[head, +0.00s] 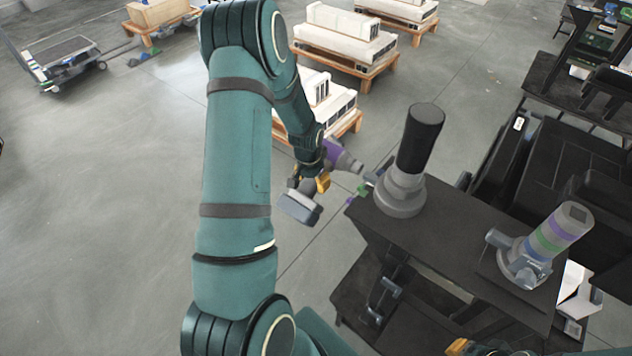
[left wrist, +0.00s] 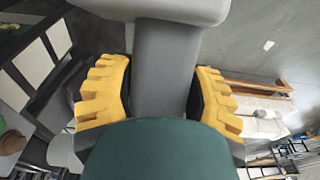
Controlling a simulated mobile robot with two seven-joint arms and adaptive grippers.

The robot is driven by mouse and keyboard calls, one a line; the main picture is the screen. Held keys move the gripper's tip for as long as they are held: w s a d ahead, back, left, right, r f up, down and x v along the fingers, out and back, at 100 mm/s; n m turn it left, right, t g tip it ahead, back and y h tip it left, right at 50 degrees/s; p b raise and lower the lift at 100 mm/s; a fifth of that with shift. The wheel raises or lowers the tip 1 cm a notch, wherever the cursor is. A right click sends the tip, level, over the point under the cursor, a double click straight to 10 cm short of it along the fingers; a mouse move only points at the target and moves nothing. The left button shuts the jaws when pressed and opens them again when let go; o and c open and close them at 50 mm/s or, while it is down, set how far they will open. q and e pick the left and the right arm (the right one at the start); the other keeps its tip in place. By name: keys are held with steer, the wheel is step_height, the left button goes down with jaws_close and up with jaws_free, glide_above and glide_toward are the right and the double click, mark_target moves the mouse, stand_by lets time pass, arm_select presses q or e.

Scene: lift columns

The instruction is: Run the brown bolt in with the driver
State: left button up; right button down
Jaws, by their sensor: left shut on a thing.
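The driver (head: 341,155) has a purple and grey body and a grey battery foot (head: 300,207). My left gripper (head: 318,183) is shut on its handle; the grey handle (left wrist: 166,70) shows between the yellow fingers in the left wrist view. The driver's nose points right, at the grey base of a black-topped column (head: 400,190), close to small bolt-like parts at the bench edge. A green one (head: 362,189) and a purple one (head: 350,200) show there. I cannot make out the brown bolt or whether the nose touches anything. A yellow fingertip of my right gripper (head: 457,346) shows at the bottom edge.
The black bench (head: 450,215) also carries a second column (head: 548,245) with green and purple bands. Dark equipment fills the right side. Pallets with white boxes (head: 345,40) stand on the floor behind. The grey floor at left is clear, apart from a cart (head: 65,60).

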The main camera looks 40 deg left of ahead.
stand_by(0.3)
arm_select(q)
steer(key=a, duration=0.4)
steer(key=shift+s, duration=0.15)
